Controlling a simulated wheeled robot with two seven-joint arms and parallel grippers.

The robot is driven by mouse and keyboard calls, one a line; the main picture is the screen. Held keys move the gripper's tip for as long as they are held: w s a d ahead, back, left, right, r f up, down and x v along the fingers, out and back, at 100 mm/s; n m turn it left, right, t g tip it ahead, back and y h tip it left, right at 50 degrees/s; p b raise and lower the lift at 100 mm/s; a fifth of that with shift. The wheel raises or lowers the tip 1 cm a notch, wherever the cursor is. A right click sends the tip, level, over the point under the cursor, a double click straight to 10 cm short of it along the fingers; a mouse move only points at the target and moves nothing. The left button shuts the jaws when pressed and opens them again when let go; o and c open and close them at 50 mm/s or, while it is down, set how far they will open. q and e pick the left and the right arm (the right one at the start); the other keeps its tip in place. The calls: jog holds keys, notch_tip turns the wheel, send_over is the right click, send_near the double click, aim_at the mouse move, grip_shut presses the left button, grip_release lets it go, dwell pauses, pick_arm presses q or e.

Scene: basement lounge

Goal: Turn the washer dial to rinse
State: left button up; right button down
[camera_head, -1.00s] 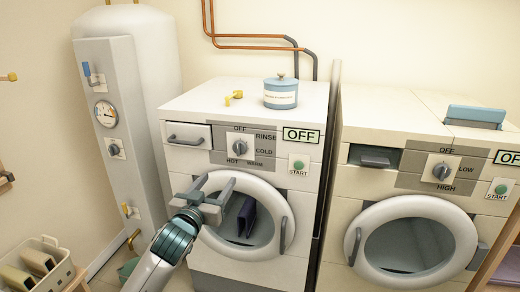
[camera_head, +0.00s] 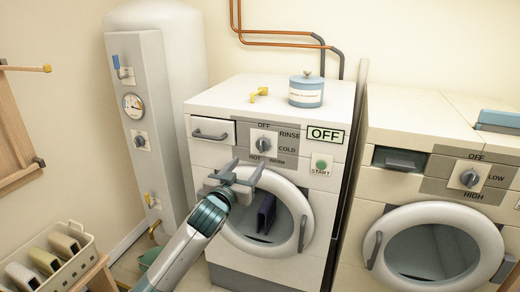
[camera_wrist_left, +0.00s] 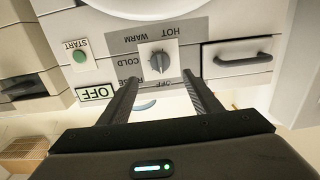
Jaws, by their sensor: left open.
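The washer (camera_head: 215,160) is the white machine in the middle of the head view. Its grey dial (camera_head: 264,145) sits on a panel marked OFF, RINSE, COLD, WARM and HOT, and the display (camera_head: 326,135) reads OFF. My left gripper (camera_head: 238,174) is open and empty, in front of the washer, below and left of the dial in the head view. In the left wrist view, which shows the washer upside down, the dial (camera_wrist_left: 158,62) appears beyond and between the open fingers, apart from them. The START button (camera_head: 321,165) is right of the dial. My right gripper is not in view.
A dryer (camera_head: 405,130) stands to the right of the washer. A boiler panel (camera_head: 130,125) with a gauge stands to the left. A blue-lidded jar (camera_head: 306,92) and a small yellow item (camera_head: 259,94) rest on the washer top. A basket (camera_head: 75,262) is at lower left.

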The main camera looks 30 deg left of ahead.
aim_at(261, 148)
pick_arm(q)
jog(key=p+x, duration=0.1)
jog(key=x, duration=1)
jog(key=shift+d+r, duration=0.1)
jog(key=shift+w, duration=0.5)
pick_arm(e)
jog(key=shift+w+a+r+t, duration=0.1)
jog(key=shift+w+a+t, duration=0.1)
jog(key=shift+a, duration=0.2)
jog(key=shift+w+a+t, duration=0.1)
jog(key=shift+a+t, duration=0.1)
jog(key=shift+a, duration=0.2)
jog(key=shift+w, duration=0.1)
pick_arm(q)
jog(key=c, duration=1)
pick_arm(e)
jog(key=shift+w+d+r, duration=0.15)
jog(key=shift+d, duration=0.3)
